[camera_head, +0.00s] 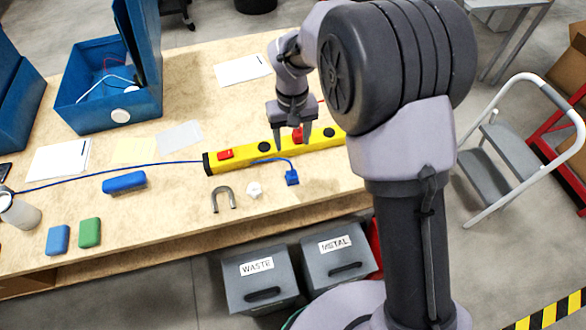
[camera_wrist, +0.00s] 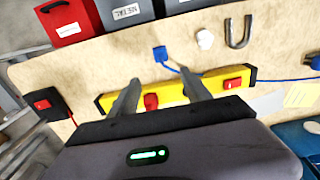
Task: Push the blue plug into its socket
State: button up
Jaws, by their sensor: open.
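The blue plug (camera_head: 292,178) lies on the wooden table in front of the yellow power strip (camera_head: 235,167); it also shows in the wrist view (camera_wrist: 160,53). Its blue cable (camera_head: 100,177) curves back to the strip and runs off left. My gripper (camera_head: 292,140) is open and empty above the strip, beyond the plug. In the wrist view, my two fingers (camera_wrist: 157,80) reach across the strip (camera_wrist: 205,87), with the plug past their tips. Which socket belongs to the plug is not clear.
A grey horseshoe magnet (camera_head: 223,199) and a white nut-like piece (camera_head: 254,189) lie left of the plug. An open blue box (camera_head: 108,95) stands at the back left. Bins (camera_head: 260,280) stand below the front edge.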

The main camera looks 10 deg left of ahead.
jog(key=b, duration=0.5)
send_near(292, 174)
notch_tip(292, 174, down, 5)
jog(key=shift+w+f, duration=0.1)
jog(key=shift+w, duration=0.05)
notch_tip(292, 174, down, 5)
jog(key=shift+f+b, duration=0.1)
jog(key=shift+b, duration=1.1)
jog(key=shift+c, duration=0.3)
